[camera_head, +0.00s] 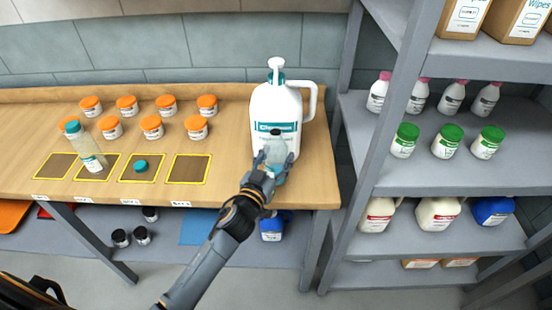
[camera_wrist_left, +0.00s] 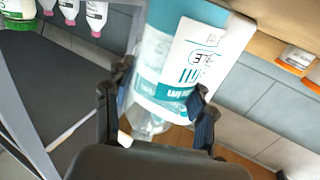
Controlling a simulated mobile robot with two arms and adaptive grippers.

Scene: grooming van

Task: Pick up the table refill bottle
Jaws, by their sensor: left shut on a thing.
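The table refill bottle (camera_head: 276,153) is clear with a teal lower part, and stands near upright in front of the big white pump jug (camera_head: 270,106) by the table's right end. My left gripper (camera_head: 268,164) is shut on it from the front. In the left wrist view the bottle (camera_wrist_left: 165,65) shows upside down, with a white and teal label, between the two fingers (camera_wrist_left: 162,100). I cannot tell whether its base touches the table. My right gripper is not in view.
A grey shelf rack (camera_head: 455,168) with bottles and jars stands close on the right.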

